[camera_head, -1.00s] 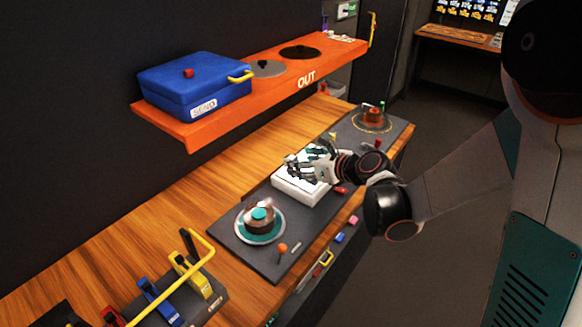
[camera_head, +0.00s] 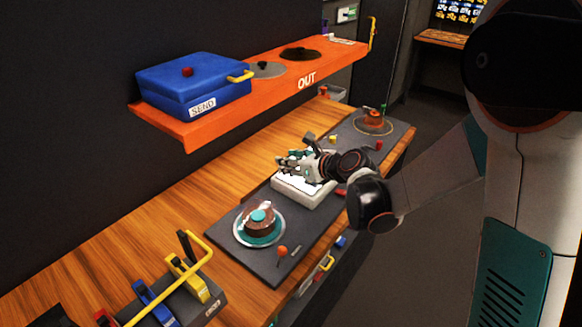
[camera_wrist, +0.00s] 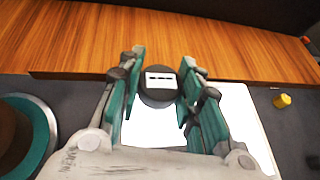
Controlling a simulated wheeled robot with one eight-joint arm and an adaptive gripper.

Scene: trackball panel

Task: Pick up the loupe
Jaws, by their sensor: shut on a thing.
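The loupe (camera_wrist: 158,87) is a dark round piece with a pale patch on its top, seen in the wrist view between my fingers. My gripper (camera_wrist: 160,84) is shut on it, with one teal finger on each side. Beneath it is a bright white pad (camera_wrist: 145,132). In the head view my gripper (camera_head: 293,167) is over the white pad (camera_head: 300,193) at the middle of the dark panel. There the loupe is hard to tell from the fingers. Whether its underside touches the pad cannot be told.
A brown and teal ball in a ring (camera_head: 260,223) lies left on the panel, and an orange one (camera_head: 373,119) at the far end. A small yellow block (camera_wrist: 282,100) is right of the pad. An orange shelf (camera_head: 215,121) with a blue case (camera_head: 195,84) overhangs the back.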

